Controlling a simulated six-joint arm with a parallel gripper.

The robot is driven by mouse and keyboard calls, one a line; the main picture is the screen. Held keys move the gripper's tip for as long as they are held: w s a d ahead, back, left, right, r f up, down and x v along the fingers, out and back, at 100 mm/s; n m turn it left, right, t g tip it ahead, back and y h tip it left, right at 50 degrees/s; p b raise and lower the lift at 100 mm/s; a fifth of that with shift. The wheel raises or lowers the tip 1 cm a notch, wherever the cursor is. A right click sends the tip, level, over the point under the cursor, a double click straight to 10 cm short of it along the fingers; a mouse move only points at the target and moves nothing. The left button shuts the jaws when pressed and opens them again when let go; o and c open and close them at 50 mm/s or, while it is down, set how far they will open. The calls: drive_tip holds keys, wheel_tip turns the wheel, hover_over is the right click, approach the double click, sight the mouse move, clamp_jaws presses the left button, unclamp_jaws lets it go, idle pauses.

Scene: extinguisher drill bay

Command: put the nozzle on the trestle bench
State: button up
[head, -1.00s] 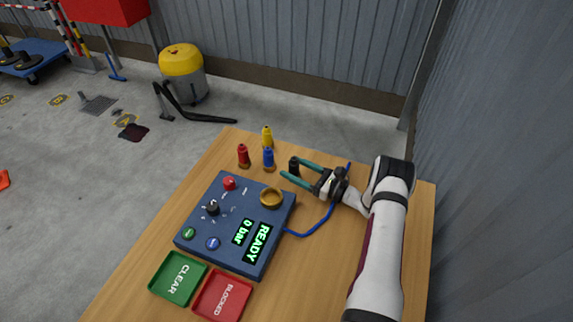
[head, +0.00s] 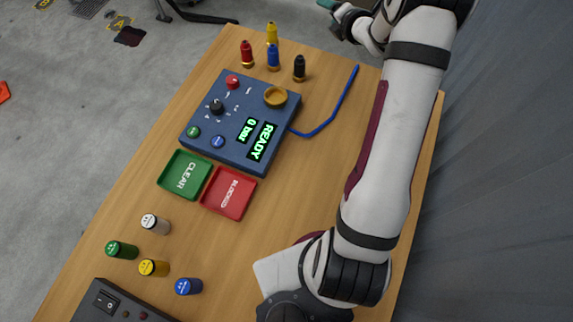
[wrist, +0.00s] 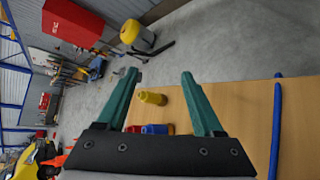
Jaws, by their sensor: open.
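Small nozzle-shaped pieces stand upright at the far end of the wooden trestle bench (head: 310,170): a red one (head: 247,54), a yellow one (head: 272,34), a blue one (head: 273,58) and a black one (head: 299,68). Which one the task means, I cannot tell. My gripper (wrist: 160,76) is open and empty, raised beyond the bench's far end; in the head view only part of it shows at the top edge. The wrist view shows the yellow piece (wrist: 152,98), with the red (wrist: 135,129) and blue (wrist: 157,129) ones partly hidden by my gripper. The black one is not visible there.
A blue control panel (head: 207,125) reading READY, 0 bar, sits mid-bench; a blue hose (head: 345,95) runs from it. Green (head: 170,183) and red (head: 213,205) trays and several capped cylinders (head: 155,224) lie nearer. Bare wood is right of the panel.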

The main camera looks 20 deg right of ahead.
drive_tip(key=s+a+r+m+g+h, duration=0.25)
drive_tip(key=s+a+r+m, duration=0.2)
drive_tip(key=m, duration=0.25)
drive_tip(key=s+a+m+g+y, duration=0.1)
drive_tip(key=s+a+m+g, duration=0.2)
drive_tip(key=s+a+m, duration=0.4)
drive_tip(key=s+a+r+m+g+y, duration=0.1)
drive_tip(key=s+a+m+g, duration=0.3)
drive_tip(key=s, duration=1.2)
drive_tip(key=s+a+r+m+g+y, duration=0.1)
drive_tip(key=s+a+m+g+y, duration=0.2)
drive_tip(key=s+a+m, duration=0.8)
drive_tip(key=shift+s+a+r, duration=0.25)
drive_tip(key=shift+s+a, duration=0.45)
drive_tip(key=shift+a, duration=0.15)
